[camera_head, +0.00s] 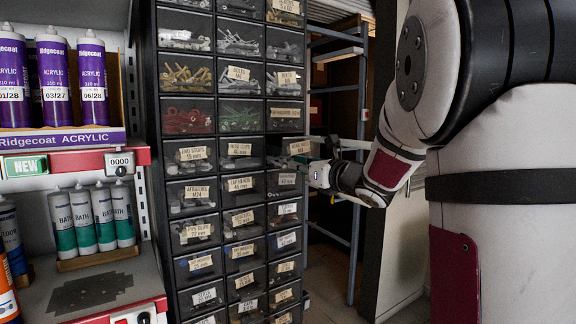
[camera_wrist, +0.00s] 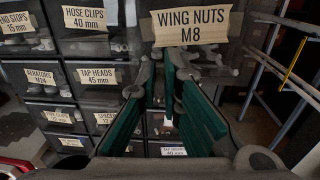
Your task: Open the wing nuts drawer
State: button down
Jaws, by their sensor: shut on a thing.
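The wing nuts drawer is in the right column of the dark cabinet in the head view, with its tan label (camera_head: 299,147). In the wrist view its "WING NUTS M8" label (camera_wrist: 191,25) is large and close, bigger than the neighbouring labels, and the drawer looks partly out from the cabinet face. My gripper (camera_head: 312,171) is at the front of this drawer, just below the label. In the wrist view my gripper (camera_wrist: 168,68) has its green-padded fingers shut on the drawer's pull, which is mostly hidden between the fingertips.
The cabinet (camera_head: 151,130) holds several columns of labelled drawers, including hose clips (camera_wrist: 86,18) and tap heads (camera_wrist: 102,76). A shelf with sealant tubes (camera_head: 92,80) stands at left. A blue metal rack (camera_head: 357,215) stands behind at right.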

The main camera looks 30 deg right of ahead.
jog(key=s+d+h, duration=0.1)
jog(key=s+d, duration=0.2)
jog(key=s, duration=0.3)
jog(key=shift+s+d+r+m, duration=0.15)
jog(key=shift+d+m, duration=0.15)
jog(key=shift+m, duration=0.1)
jog(key=shift+c, duration=2.4)
grip_release()
jog(key=shift+d, duration=0.3)
jog(key=shift+a, duration=0.2)
jog(key=s, duration=1.2)
